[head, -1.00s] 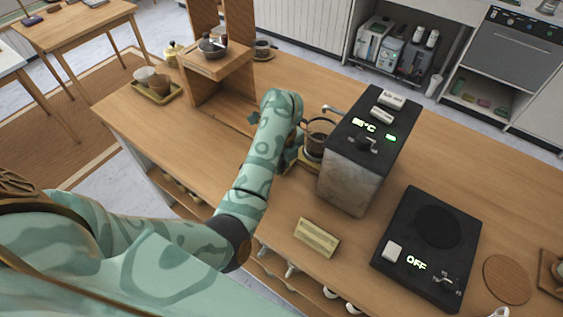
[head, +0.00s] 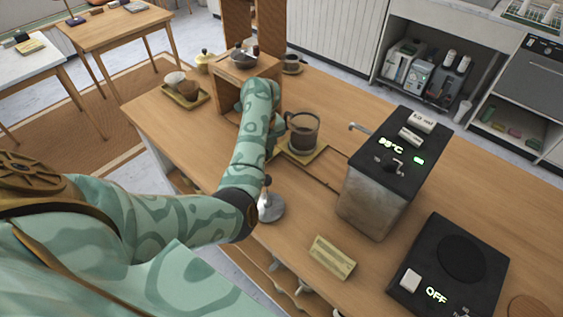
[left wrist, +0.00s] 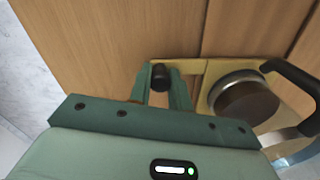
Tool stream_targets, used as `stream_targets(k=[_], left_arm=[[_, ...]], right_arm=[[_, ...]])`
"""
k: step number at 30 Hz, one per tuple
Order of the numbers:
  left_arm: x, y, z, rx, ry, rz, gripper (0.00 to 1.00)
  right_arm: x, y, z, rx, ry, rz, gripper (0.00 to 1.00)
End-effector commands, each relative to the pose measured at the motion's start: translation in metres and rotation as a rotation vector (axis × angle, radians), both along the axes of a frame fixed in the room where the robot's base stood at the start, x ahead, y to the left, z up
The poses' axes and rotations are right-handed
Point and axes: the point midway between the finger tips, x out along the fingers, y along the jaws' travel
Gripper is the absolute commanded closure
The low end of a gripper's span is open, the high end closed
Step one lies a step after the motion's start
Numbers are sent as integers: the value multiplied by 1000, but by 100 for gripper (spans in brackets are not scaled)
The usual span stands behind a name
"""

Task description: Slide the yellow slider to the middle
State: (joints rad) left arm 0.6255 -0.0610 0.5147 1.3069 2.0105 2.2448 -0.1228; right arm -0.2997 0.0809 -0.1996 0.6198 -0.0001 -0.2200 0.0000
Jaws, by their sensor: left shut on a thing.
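The yellow slider (head: 319,152) is a flat yellow plate on a track in the wooden counter. It sits left of the black water boiler, clear of the spout. A glass pot with dark contents (head: 302,131) stands on it. In the left wrist view, the slider's yellow plate (left wrist: 203,100) carries a dark round knob (left wrist: 160,76) at its left end. My left gripper (left wrist: 162,84) is shut on this knob, one finger on each side. In the head view my own arm hides most of the fingers. My right gripper is not in view.
A metal tool (head: 270,209) stands near the front edge. A wooden stand (head: 224,91) is at the slider's left. A yellow sign (head: 332,257) lies at the front.

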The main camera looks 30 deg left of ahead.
Motion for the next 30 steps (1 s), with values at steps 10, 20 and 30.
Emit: stream_targets(k=[10,20,30], left_arm=[[6,40,0,1,-2,-1,100],[7,44,1,3,-1,-2,100],[6,43,0,2,-1,-1,59]], right_arm=[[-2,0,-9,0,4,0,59],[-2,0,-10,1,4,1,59],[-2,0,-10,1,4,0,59]])
